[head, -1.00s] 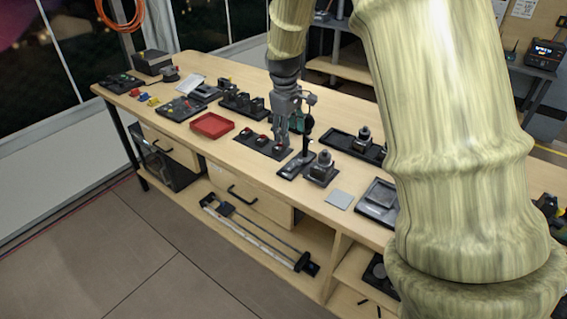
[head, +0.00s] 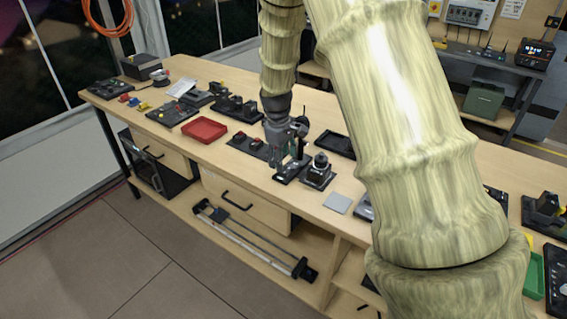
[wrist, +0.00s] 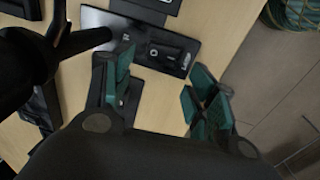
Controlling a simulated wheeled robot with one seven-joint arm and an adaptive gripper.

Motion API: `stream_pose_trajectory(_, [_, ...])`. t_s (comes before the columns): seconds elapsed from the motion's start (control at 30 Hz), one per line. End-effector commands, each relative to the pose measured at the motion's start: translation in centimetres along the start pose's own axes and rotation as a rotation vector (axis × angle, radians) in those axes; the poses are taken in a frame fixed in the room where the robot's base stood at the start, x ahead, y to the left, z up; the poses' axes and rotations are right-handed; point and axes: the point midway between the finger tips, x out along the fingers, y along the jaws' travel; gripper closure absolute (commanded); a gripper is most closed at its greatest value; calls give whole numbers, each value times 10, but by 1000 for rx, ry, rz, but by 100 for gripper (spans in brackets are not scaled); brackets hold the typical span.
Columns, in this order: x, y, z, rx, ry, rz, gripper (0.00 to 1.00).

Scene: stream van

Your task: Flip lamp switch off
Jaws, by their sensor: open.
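My gripper (head: 287,158) is open, pointing down just above the small black base plate (head: 285,176) near the table's front edge. In the wrist view its two green-padded fingers (wrist: 163,90) are spread apart with nothing between them. The black plate (wrist: 187,68) lies beyond the fingertips and carries a small dark switch-like part (wrist: 165,52) with pale markings. Whether that part is on or off cannot be told. A black stem and rounded black part, perhaps the lamp (wrist: 80,42), stand at left in the wrist view. In the head view the gripper hides most of the lamp.
A red tray (head: 204,131) and a panel with red-topped parts (head: 247,145) lie left of my gripper. A black device with a round knob (head: 319,166) stands close on the right. A grey square (head: 338,203) lies near the front edge. The floor in front is clear.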

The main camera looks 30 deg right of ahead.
Motion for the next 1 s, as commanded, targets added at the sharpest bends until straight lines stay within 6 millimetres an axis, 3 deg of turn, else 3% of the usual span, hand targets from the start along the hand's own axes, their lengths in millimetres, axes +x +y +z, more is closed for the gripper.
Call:
stream_pose_trajectory(0.3, [30,0,0,0,0,0,43])
stream_pose_trajectory(0.7, [35,0,0,0,0,0,43])
stream_pose_trajectory(0.73, [35,0,0,0,0,0,45])
stream_pose_trajectory(0.9, [35,0,0,0,0,0,76])
stream_pose_trajectory(1.0, [35,0,0,0,0,0,88])
